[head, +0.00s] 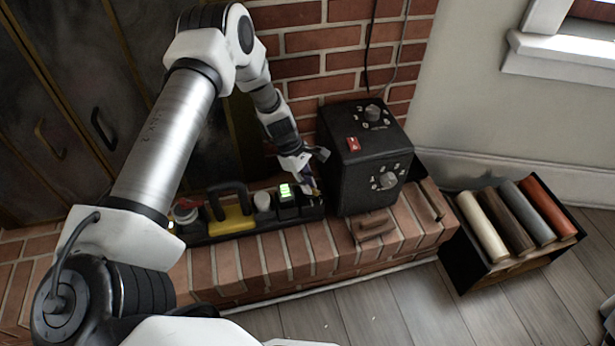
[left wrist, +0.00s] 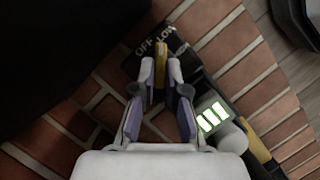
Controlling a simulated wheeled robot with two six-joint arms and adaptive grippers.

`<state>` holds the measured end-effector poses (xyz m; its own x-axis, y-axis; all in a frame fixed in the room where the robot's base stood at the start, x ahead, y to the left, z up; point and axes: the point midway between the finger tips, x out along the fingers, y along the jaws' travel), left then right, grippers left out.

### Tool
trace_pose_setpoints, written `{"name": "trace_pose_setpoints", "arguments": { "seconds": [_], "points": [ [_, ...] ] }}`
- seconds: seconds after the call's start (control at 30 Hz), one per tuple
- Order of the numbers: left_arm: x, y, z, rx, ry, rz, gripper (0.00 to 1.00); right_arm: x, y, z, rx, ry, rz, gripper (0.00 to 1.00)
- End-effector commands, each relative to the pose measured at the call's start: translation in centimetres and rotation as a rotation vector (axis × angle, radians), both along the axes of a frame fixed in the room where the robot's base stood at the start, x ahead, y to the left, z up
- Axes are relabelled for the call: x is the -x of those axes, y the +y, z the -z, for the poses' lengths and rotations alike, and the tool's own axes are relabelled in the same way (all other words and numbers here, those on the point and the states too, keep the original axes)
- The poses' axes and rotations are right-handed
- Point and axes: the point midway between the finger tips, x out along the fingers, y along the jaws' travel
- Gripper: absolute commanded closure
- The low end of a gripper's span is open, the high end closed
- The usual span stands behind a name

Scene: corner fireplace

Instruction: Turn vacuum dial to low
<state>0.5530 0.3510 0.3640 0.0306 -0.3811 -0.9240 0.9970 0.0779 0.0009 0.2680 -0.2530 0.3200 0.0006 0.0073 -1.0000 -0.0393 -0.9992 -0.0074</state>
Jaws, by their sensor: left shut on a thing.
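A long, low black unit (head: 248,233) with a black and yellow handle (head: 232,210) lies on the brick ledge; I take it for the vacuum. In the left wrist view, a black panel (left wrist: 183,38) on it carries the words OFF and LOW. A narrow yellow dial (left wrist: 161,66) stands at the panel, its far end just by these words; which setting it marks I cannot tell. My left gripper (head: 310,186) reaches down to the unit's right end. In the left wrist view, its fingers (left wrist: 160,78) are closed around the yellow dial. My right gripper is not in view.
A black box (head: 352,185) with two knobs and a red switch stands close to the right of my left gripper. Lit green bars (head: 285,191) show on the unit. A dark crate (head: 475,265) of colored rolls stands at the right. Open floor lies in front.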

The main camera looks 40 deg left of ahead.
Motion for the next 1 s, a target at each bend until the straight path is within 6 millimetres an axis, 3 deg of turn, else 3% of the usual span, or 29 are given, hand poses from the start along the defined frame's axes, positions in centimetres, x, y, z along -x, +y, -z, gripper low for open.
{"name": "trace_pose_setpoints", "arguments": {
  "seconds": [0.03,0.07,0.1,0.47,0.83,1.0],
  "points": [
    [0.1,0.0,0.1,0.0,0.003,0.001,0.77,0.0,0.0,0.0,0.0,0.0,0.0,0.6],
    [0.1,0.0,0.1,0.0,0.003,0.0,0.67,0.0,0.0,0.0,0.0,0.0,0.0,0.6],
    [0.1,0.0,0.1,0.0,0.003,0.0,0.62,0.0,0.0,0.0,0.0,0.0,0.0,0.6],
    [0.0,0.3,-0.6,0.001,-0.002,-0.001,0.62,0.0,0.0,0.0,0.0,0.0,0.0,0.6],
    [0.2,3.5,-8.5,0.002,-0.004,-0.002,0.62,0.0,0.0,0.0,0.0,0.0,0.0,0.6],
    [0.4,4.4,-10.7,0.001,0.0,0.001,0.62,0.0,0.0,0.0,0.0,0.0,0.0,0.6]
  ]
}}
